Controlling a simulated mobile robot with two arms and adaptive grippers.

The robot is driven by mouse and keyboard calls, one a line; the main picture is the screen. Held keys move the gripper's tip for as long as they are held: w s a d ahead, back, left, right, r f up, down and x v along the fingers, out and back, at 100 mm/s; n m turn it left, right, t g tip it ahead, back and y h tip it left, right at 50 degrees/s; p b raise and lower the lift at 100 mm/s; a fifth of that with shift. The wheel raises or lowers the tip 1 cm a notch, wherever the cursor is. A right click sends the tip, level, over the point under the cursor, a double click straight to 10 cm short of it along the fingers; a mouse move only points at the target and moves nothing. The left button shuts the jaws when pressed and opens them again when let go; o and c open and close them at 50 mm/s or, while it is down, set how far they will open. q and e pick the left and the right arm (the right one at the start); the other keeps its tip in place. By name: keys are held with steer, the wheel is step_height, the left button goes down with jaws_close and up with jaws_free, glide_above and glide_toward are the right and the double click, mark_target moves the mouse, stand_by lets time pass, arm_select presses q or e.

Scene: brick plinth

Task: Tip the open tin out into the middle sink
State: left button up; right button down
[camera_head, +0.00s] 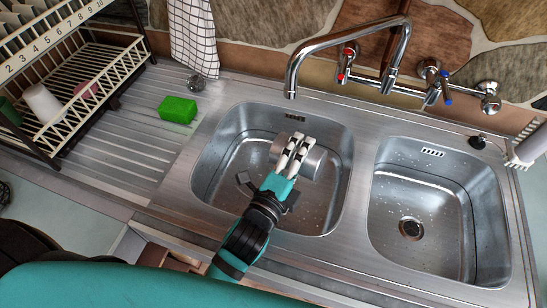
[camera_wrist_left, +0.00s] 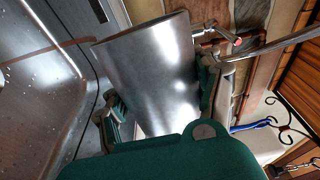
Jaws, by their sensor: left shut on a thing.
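My left gripper (camera_head: 290,152) is shut on a plain silver tin (camera_head: 316,163) and holds it over the sink basin (camera_head: 215,160) at the middle of the head view. The tin lies on its side, or nearly so, across the fingers, which hide part of it. In the left wrist view the tin (camera_wrist_left: 155,70) fills the space between the left gripper's fingers (camera_wrist_left: 160,95). I cannot see into its mouth or tell its contents. My right gripper is not in view.
A second basin (camera_head: 440,200) with a drain lies to the right. The tap spout (camera_head: 292,80) hangs over the back of the middle basin. A green sponge (camera_head: 177,109) lies on the drainboard (camera_head: 130,140), and a dish rack (camera_head: 90,100) stands at left.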

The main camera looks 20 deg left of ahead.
mark_target(274, 146)
arm_select(q)
steer(key=shift+w+a+r+n+p, duration=0.1)
steer(key=shift+a+r+n+p, duration=0.2)
steer(key=shift+n+p, duration=0.45)
steer(key=shift+w+a+r+n+p, duration=0.1)
steer(key=shift+a+r+n+p, duration=0.25)
steer(key=shift+n+p, duration=0.4)
steer(key=shift+a+r+n+p, duration=0.3)
steer(key=shift+n+p, duration=0.35)
steer(key=shift+n, duration=0.15)
stand_by(1.4)
steer(key=shift+w+a+r+n+p, duration=0.2)
steer(key=shift+a+n+p, duration=0.4)
steer(key=shift+n+p, duration=0.5)
stand_by(0.7)
steer(key=shift+w+a+r+n+p, duration=0.1)
steer(key=shift+a+n+p, duration=0.4)
steer(key=shift+n, duration=0.3)
steer(key=shift+w+a+r+n+p, duration=0.1)
steer(key=shift+a+n+p, duration=0.25)
steer(key=shift+n+p, duration=0.35)
stand_by(1.0)
